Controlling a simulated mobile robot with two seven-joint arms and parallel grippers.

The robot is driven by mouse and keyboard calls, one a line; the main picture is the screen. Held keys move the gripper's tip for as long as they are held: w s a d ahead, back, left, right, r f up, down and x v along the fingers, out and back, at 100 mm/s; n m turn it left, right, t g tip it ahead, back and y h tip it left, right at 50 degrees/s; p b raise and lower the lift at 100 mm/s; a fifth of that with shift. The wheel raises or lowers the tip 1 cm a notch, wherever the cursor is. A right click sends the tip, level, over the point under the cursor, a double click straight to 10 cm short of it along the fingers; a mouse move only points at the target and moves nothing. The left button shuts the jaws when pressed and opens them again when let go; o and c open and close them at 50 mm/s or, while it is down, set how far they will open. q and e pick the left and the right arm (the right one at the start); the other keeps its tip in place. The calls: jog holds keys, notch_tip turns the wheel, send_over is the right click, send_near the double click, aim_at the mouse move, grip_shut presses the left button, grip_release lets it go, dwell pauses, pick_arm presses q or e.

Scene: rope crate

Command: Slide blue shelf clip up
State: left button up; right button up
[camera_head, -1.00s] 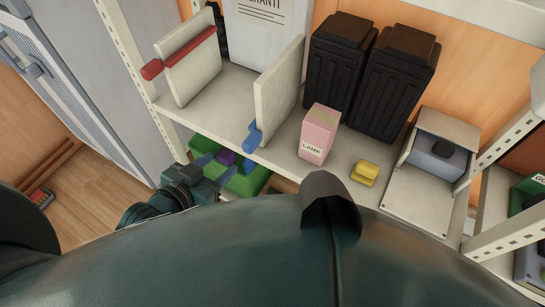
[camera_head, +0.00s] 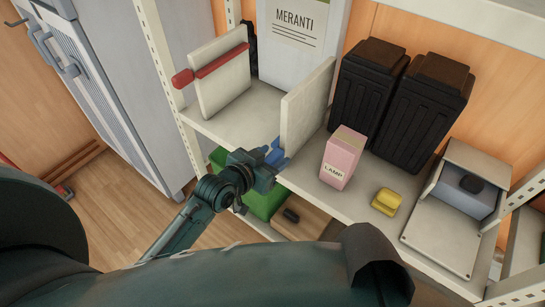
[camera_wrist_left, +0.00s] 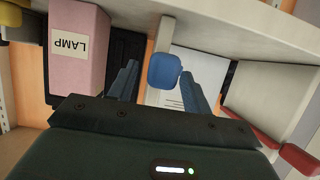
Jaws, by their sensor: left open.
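The blue shelf clip (camera_head: 275,152) is on the front edge of an upright cream divider panel (camera_head: 306,105), low down near the shelf's front edge. My left gripper (camera_head: 270,163) is right at the clip and partly hides it. In the left wrist view the blue clip (camera_wrist_left: 164,71) sits between the two open fingers (camera_wrist_left: 161,82), with a gap visible on each side. The divider's pale edge runs behind it. My right gripper is not in view.
A pink LAMP box (camera_head: 343,157), a yellow block (camera_head: 386,201) and black canisters (camera_head: 367,92) stand right of the divider. A second panel with a red clip (camera_head: 183,78) is at left. A green bin (camera_head: 265,203) sits below the shelf.

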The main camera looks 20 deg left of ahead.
pick_arm(q)
jog(key=shift+w+d+f, duration=0.1)
jog(key=shift+w, duration=0.1)
jog(key=shift+c, duration=0.6)
grip_shut()
